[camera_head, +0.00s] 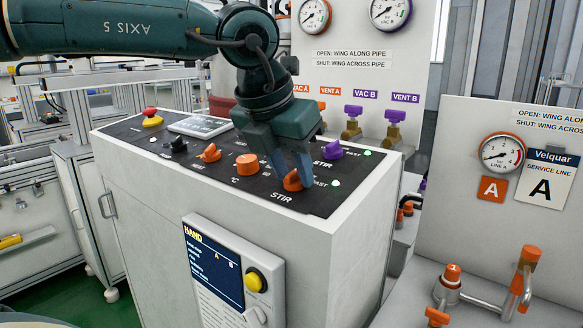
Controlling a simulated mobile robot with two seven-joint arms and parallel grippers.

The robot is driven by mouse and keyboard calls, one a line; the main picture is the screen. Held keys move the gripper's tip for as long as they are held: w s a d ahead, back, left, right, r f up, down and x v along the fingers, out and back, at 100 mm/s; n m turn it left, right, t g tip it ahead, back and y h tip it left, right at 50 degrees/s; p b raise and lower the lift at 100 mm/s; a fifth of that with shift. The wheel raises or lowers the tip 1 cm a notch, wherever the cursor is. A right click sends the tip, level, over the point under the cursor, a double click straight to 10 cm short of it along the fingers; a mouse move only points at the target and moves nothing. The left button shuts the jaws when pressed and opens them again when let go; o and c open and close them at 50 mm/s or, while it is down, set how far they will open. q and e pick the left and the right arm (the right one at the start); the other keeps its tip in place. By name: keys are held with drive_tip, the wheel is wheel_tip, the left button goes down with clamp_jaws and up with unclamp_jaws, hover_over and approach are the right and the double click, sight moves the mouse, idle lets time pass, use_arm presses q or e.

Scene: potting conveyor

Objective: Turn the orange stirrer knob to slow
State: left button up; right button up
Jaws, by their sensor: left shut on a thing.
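The orange stirrer knob (292,182) is on the black top panel of the white console, just above the STIR label and beside a lit green lamp (335,183). My left gripper (294,178) reaches down from above and is shut on this knob. Its fingers cover part of the knob, so I cannot tell where its pointer stands. The slow marking is hidden behind the gripper; FAST shows to the right. My right gripper is not in view.
Nearby on the panel are an orange knob (247,164), another orange knob (209,153), a purple knob (332,150), a black knob (176,145) and a red-topped stop button (151,116). Valves and gauges stand behind. A HAND box (236,275) is on the console front.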

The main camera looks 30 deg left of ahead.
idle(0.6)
use_arm(q)
drive_tip(key=o, duration=1)
drive_tip(key=shift+c, duration=0.2)
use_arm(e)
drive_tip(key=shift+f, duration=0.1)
use_arm(q)
drive_tip(key=p+v, duration=0.1)
drive_tip(key=v, duration=1.2)
drive_tip(key=shift+p, duration=0.3)
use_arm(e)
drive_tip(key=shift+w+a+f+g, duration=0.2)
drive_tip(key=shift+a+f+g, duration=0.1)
use_arm(q)
drive_tip(key=shift+a, duration=0.15)
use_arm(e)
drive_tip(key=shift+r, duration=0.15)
